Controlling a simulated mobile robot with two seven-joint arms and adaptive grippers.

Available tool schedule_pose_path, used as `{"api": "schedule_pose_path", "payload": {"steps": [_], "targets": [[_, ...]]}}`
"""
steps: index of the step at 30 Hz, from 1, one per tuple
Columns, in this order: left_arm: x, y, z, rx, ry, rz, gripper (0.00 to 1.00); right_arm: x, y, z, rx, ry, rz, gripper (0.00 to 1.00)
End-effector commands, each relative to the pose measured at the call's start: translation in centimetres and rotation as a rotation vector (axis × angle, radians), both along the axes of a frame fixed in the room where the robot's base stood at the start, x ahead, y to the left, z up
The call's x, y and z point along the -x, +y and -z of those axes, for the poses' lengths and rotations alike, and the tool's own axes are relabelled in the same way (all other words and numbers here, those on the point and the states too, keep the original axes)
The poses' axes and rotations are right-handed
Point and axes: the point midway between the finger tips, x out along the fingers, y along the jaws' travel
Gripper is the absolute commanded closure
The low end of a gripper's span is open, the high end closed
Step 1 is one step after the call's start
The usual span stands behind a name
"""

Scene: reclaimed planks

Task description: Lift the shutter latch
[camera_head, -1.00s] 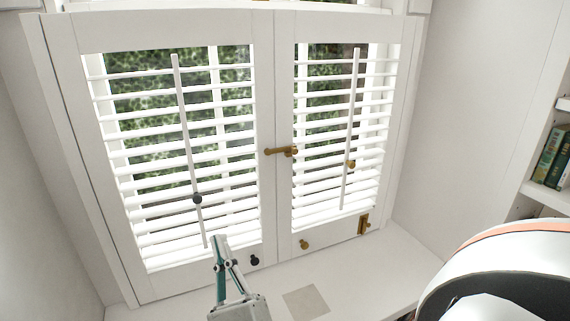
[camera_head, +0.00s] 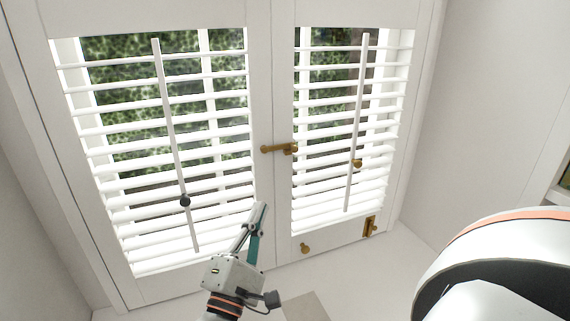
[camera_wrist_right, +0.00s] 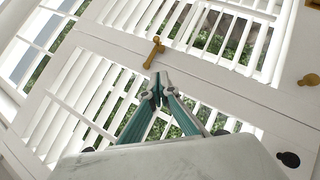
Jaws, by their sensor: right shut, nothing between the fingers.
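The brass shutter latch (camera_head: 279,149) lies level across the seam between the two white shutter panels in the head view, its knobbed end to the left. It also shows in the right wrist view (camera_wrist_right: 154,52), just beyond the fingertips. My right gripper (camera_head: 262,206) is shut and empty, in front of the lower right part of the left panel, below the latch and apart from it. The right wrist view shows its closed fingertips (camera_wrist_right: 160,78). My left gripper is not in view.
Tilt rods run down the louvres, with a dark knob (camera_head: 185,201) on the left and a brass knob (camera_head: 357,163) on the right. A brass knob (camera_head: 305,248) and a brass bolt (camera_head: 370,227) sit low on the right panel. A pale sill lies below.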

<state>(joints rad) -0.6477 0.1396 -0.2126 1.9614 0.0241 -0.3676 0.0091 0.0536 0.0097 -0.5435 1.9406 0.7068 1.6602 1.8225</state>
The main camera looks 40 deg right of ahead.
Motion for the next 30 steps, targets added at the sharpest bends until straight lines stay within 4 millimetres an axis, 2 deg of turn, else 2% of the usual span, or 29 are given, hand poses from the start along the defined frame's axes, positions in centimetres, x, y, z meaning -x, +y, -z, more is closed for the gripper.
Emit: {"api": "schedule_pose_path", "payload": {"steps": [8,21,30], "targets": [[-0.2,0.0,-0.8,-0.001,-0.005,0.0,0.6,-0.8,-1.3,-1.0,0.004,-0.002,0.002,1.0],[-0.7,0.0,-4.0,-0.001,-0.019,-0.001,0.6,-5.0,-7.7,-4.6,0.006,-0.001,0.003,1.0],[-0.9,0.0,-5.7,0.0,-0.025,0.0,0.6,-4.2,-10.3,-6.4,0.004,0.002,0.001,1.0]]}}
